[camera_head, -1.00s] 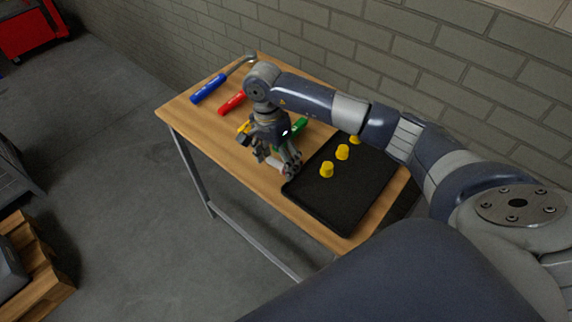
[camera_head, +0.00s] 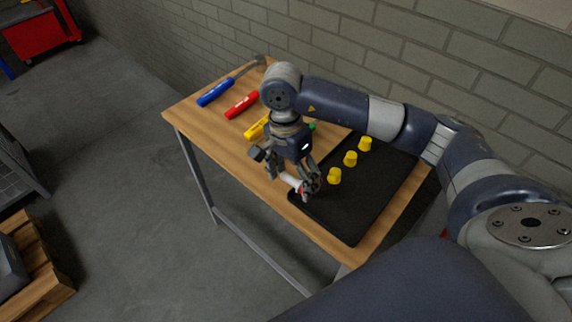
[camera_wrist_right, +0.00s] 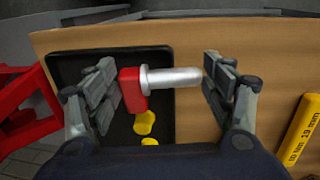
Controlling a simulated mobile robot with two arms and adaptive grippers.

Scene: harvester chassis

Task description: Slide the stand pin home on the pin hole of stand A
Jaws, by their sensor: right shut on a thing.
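The stand pin (camera_wrist_right: 172,78) has a silver shaft with a flange and a red block end. It lies crosswise between the fingers of my right gripper (camera_wrist_right: 163,82) in the wrist view, red end to the left. In the head view my right gripper (camera_head: 292,183) is shut on the pin, above the table at the black tray's left corner. The pin's red end (camera_head: 303,191) shows between the fingers. I cannot pick out stand A or its pin hole. A red frame (camera_wrist_right: 22,105) shows at the wrist view's left edge; I cannot tell whether it is the stand. My left gripper is out of view.
The wooden table (camera_head: 215,140) stands by a brick wall. A black tray (camera_head: 350,215) holds several yellow knobs (camera_head: 350,158). Blue (camera_head: 215,92), red (camera_head: 241,104) and yellow (camera_head: 257,126) handled tools and a hammer (camera_head: 250,66) lie on the table. Open floor lies left.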

